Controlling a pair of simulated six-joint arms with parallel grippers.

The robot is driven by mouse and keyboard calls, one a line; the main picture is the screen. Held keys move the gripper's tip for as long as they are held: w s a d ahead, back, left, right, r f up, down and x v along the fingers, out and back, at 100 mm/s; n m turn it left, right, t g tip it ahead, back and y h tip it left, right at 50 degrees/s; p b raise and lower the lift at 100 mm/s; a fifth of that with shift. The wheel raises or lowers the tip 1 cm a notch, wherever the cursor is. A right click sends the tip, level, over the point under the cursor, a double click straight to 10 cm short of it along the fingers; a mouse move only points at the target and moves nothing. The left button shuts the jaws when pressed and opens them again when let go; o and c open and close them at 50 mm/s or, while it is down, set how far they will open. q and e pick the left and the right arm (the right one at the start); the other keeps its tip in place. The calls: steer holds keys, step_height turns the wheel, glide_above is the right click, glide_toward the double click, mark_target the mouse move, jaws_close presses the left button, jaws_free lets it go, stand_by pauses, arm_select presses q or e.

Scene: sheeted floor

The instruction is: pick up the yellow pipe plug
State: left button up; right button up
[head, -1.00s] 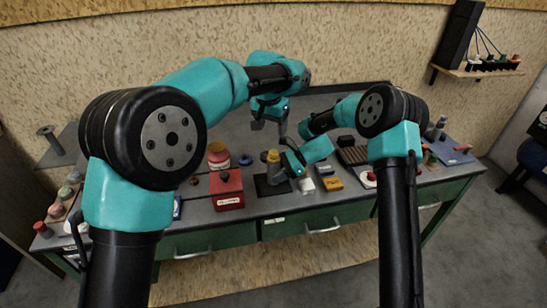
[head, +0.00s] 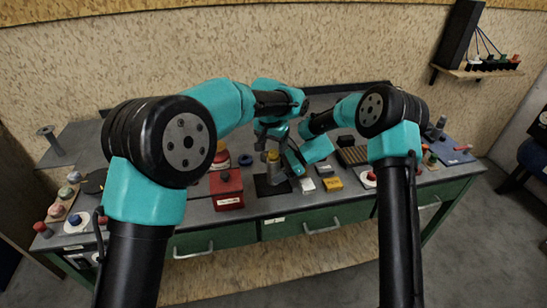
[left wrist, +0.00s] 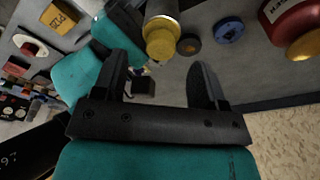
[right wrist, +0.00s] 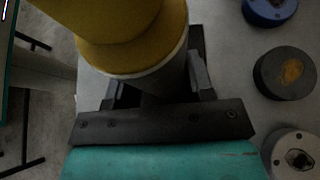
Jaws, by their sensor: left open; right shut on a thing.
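The yellow pipe plug (head: 273,156) sits on top of an upright grey pipe (head: 275,174) on a dark base plate. The plug also shows in the left wrist view (left wrist: 160,40) and close up in the right wrist view (right wrist: 130,35). My right gripper (right wrist: 155,90) is shut on the grey pipe below the plug. My left gripper (left wrist: 158,80) is open and empty, just above the plug in the head view; the plug appears beyond its fingertips in the left wrist view, not between them.
A red box (head: 227,190) stands left of the pipe. A red jar (head: 220,160) and a blue round piece (head: 245,160) are behind it. A yellow box (head: 332,184) lies to the right. My right arm is close beside the pipe.

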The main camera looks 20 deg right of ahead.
mark_target(274, 151)
arm_select(q)
steer(key=f, duration=0.4)
steer(key=shift+w+d+f, duration=0.1)
steer(key=shift+w+d, duration=0.05)
steer(key=shift+w, duration=0.05)
steer(key=c, duration=1.2)
steer(key=shift+o, duration=0.2)
step_height(274, 151, up, 10)
steer(key=shift+r, duration=0.1)
stand_by(0.4)
arm_select(e)
steer(key=o, duration=1)
